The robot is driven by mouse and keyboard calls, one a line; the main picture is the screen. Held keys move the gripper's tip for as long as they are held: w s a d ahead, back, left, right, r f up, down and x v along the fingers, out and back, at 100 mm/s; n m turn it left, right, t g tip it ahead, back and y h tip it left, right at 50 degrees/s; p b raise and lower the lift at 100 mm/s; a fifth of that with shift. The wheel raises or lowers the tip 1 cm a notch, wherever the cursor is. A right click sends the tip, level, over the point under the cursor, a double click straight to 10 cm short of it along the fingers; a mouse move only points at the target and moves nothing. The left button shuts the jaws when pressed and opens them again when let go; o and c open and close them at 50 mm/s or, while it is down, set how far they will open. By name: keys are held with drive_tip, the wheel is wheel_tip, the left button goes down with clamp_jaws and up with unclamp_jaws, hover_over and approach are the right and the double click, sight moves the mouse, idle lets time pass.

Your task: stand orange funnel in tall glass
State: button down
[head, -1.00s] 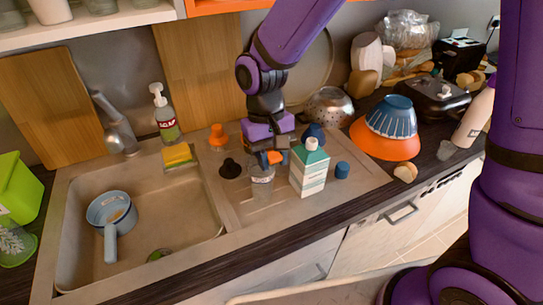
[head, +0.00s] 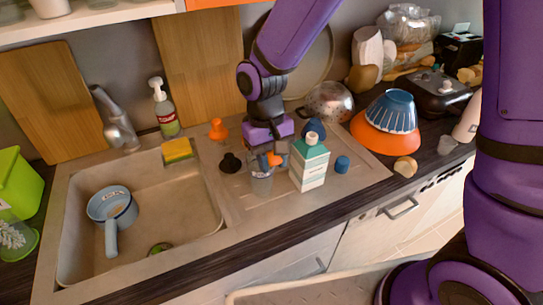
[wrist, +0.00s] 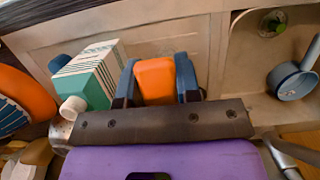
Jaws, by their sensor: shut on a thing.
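My gripper (head: 266,159) points down over the counter, its fingers shut on an orange thing (wrist: 155,80), which also shows in the head view (head: 275,159). Only part of the orange thing shows, so its full shape is unclear. A clear glass (head: 261,184) stands just below the fingers. The fingers hide its rim, so I cannot tell whether the orange thing is inside it or above it. An orange funnel-shaped thing (head: 217,130) stands wide end down on the counter behind, left of my gripper.
A white and teal carton (head: 310,163) stands close right of the glass. A black funnel-shaped thing (head: 230,163) is to its left, a blue cap (head: 342,164) to the right. The sink (head: 150,225) holds a blue pan (head: 112,207). An orange bowl (head: 385,138) stands farther right.

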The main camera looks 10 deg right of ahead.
drive_tip(key=shift+w+x, duration=0.25)
drive_tip(key=shift+x, duration=0.8)
drive_tip(key=shift+w+x, duration=0.2)
drive_tip(key=shift+x, duration=0.85)
drive_tip(key=c, duration=0.7)
unclamp_jaws()
drive_tip(key=shift+a+f, duration=0.15)
drive_tip(key=shift+c, duration=0.2)
drive_tip(key=shift+s+d+v, duration=0.1)
drive_tip(key=shift+s+v, duration=0.1)
drive_tip(key=shift+v, duration=0.75)
drive_tip(key=shift+s+d+v, duration=0.1)
drive_tip(key=shift+s+v, duration=0.15)
drive_tip(key=shift+v, duration=0.75)
drive_tip(key=shift+s+v, duration=0.2)
drive_tip(key=shift+v, duration=0.75)
drive_tip(key=shift+r, duration=0.2)
